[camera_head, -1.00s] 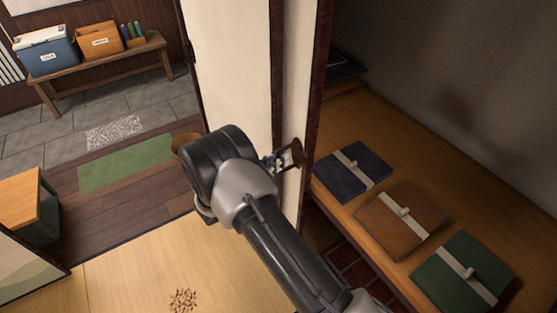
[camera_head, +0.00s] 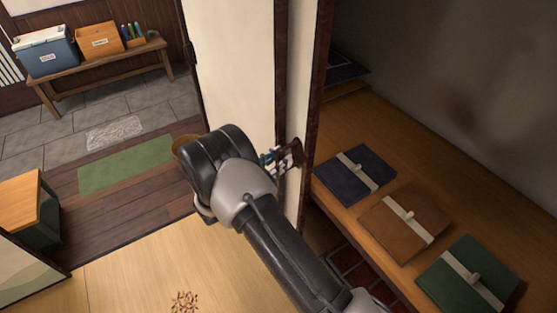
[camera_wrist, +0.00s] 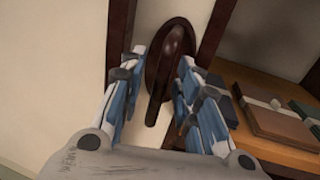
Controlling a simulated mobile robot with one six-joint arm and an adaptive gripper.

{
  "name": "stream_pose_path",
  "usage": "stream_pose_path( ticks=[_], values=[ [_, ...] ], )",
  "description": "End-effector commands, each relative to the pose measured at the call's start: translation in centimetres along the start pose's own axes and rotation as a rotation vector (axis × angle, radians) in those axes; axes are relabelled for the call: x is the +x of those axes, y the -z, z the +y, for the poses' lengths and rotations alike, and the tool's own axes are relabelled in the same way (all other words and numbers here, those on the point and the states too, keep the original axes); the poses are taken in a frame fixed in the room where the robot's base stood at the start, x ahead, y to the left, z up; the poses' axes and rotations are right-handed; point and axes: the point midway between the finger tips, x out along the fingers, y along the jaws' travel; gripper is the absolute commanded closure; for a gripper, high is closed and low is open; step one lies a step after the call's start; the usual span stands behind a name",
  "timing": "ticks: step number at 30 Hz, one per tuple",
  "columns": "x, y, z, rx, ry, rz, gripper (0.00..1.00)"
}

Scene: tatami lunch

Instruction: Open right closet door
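The closet door (camera_head: 297,85) is a pale panel with dark wood edging. It stands beside an open part of the closet, which shows to its right. Its dark oval handle (camera_wrist: 171,55) has a raised upright bar and shows in the wrist view; in the head view the handle (camera_head: 297,152) is partly behind my fingers. My gripper (camera_head: 278,160) is at the handle. In the wrist view my gripper (camera_wrist: 162,70) has its two blue and white fingers apart, one on each side of the handle bar. I cannot tell whether they touch it.
Inside the closet, a wooden shelf (camera_head: 391,150) holds a navy bundle (camera_head: 345,185), a brown bundle (camera_head: 385,222) and a green bundle (camera_head: 450,285). A low bench (camera_head: 105,65) with boxes stands at the far left. Small brown bits (camera_head: 184,301) lie on the tatami (camera_head: 130,270).

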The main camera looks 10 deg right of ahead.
Motion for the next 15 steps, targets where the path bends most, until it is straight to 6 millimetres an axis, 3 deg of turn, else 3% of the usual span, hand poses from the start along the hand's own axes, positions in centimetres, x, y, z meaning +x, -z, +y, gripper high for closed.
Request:
stream_pose_path(
  ticks=[8, 15],
  values=[
    [-0.1, -0.1, 0.0, 0.001, 0.0, -0.001, 0.69],
    [-3.4, 0.0, 0.2, 0.001, -0.005, 0.0, 0.69]
  ],
)
